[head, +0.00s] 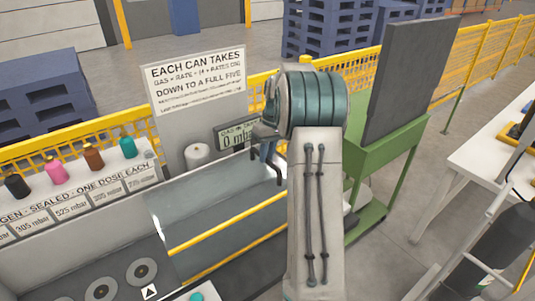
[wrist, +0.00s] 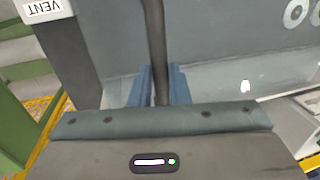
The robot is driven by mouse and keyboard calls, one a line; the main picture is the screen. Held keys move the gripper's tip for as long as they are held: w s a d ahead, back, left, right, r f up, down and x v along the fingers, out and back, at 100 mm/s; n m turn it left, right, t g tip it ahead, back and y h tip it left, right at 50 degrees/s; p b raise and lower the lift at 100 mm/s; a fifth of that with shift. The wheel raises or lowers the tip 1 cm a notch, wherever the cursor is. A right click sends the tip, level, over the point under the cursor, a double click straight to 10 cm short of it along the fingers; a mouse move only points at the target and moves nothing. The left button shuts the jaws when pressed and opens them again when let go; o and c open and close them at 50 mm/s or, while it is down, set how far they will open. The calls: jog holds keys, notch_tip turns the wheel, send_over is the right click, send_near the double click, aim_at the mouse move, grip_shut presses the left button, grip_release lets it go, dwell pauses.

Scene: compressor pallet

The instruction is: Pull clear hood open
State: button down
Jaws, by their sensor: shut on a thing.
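The clear hood (head: 205,212) is a see-through panel over a grey trough in the middle of the head view, with a yellow bar along its front side. In the wrist view my blue fingers (wrist: 162,88) are shut on a dark bar (wrist: 154,40), which looks like the hood's handle. The bar runs up between the fingers. Its join to the hood is hidden, and how far the hood stands open is hard to tell.
Several colored cans (head: 94,157) stand on a labelled shelf at the left. A display (head: 236,135) and a white sign (head: 197,80) stand behind the trough. A green stand with a dark panel (head: 408,75) is close on the right. A white table (head: 485,160) stands farther right.

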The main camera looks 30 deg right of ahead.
jog(key=shift+w+r, duration=0.15)
jog(key=c, duration=1.4)
grip_release()
jog(key=shift+o, duration=0.2)
notch_tip(320, 180, up, 14)
jog(key=d, duration=0.2)
jog(key=shift+d+f+b, duration=0.25)
jog(key=shift+d+b, duration=0.05)
jog(key=shift+w, duration=0.1)
